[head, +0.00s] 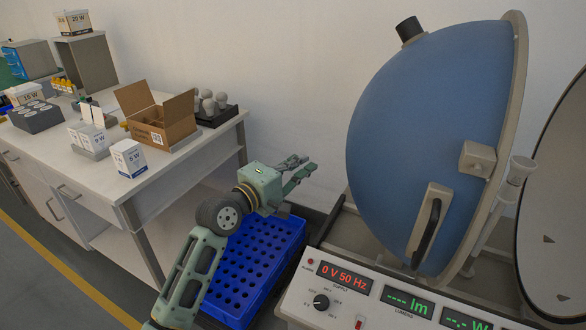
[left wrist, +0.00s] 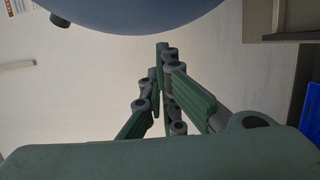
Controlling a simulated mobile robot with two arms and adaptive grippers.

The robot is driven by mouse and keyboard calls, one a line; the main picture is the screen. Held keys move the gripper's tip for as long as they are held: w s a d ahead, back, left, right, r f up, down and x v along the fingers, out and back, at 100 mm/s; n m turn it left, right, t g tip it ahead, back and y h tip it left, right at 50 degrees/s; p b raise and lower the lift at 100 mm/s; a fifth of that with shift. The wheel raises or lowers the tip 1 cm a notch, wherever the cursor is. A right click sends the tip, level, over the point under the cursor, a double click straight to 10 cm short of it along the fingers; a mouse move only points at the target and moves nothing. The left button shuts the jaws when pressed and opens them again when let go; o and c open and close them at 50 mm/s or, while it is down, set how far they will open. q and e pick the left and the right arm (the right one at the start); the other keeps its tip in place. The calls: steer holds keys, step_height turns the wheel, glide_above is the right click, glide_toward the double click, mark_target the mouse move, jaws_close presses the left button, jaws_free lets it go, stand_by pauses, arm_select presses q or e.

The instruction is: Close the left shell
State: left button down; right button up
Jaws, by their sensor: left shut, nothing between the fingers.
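The left shell (head: 420,120) is a large blue hemisphere with a beige rim, standing over the instrument base at the right of the head view. It carries a dark handle (head: 427,234) on a beige plate. It stands apart from the other shell (head: 560,200), whose inside shows at the right edge. My left gripper (head: 298,168) is shut and empty, to the left of the blue shell and apart from it. In the left wrist view the gripper's fingers (left wrist: 162,50) are together, with the blue shell (left wrist: 140,12) beyond them at the top. My right gripper is not in view.
A blue perforated crate (head: 245,265) lies below my left arm. The control panel (head: 400,300) shows lit displays in front of the shells. A workbench (head: 150,165) at the left holds an open cardboard box (head: 158,115), bulb boxes and trays.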

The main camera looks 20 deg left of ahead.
arm_select(q)
steer(key=w+d+p, duration=0.1)
steer(key=w+d, duration=0.3)
steer(key=d, duration=0.1)
steer(key=shift+w+d+p, duration=0.2)
steer(key=shift+w+p, duration=0.05)
steer(key=shift+p, duration=0.15)
steer(key=shift+f, duration=0.1)
